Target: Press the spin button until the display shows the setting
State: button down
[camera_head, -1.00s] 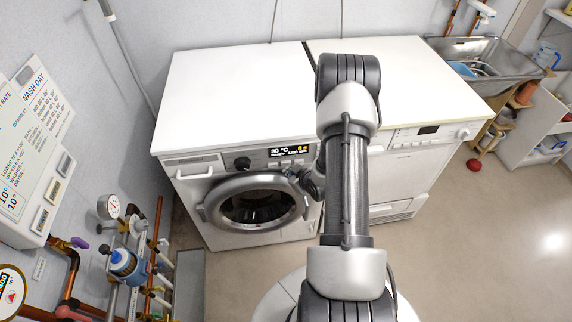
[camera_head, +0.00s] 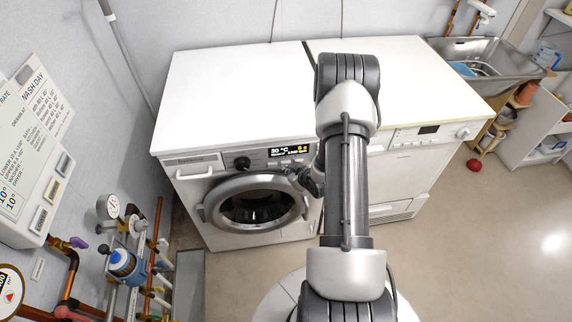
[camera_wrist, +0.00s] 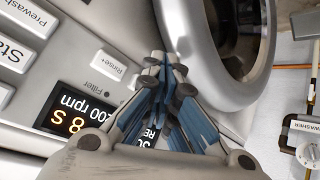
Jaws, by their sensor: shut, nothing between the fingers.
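The washing machine's display (camera_head: 290,151) is lit in the head view and reads 30 °C, with amber characters at its right end and small text I cannot read surely. In the wrist view the display (camera_wrist: 75,112) appears upside down, partly covered by my gripper's body; "200 rpm" shows with its start cut off. My gripper (camera_wrist: 165,62) is shut and empty, its fingertips at the control panel beside the Rinse+ button (camera_wrist: 108,68). I cannot read a spin label; the fingers hide that part of the panel. Whether the tips touch a button, I cannot tell.
The round door (camera_head: 252,204) lies just below the panel, its rim close to my fingers. A dial (camera_head: 242,163) sits left of the display. The Prewash button (camera_wrist: 32,14) is near Rinse+. A second white machine (camera_head: 412,165) stands to the right, partly behind my arm.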

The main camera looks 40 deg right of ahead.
jog(key=shift+w+d, duration=0.2)
jog(key=shift+w, duration=0.15)
dwell(0.5)
dwell(0.3)
jog(key=shift+s+a, duration=0.4)
jog(key=shift+s, duration=0.35)
jog(key=shift+s+a, duration=0.45)
jog(key=shift+s, duration=0.25)
jog(key=shift+s+a, duration=0.45)
jog(key=shift+s, duration=0.3)
jog(key=shift+s+a, duration=0.45)
jog(key=shift+s, duration=0.25)
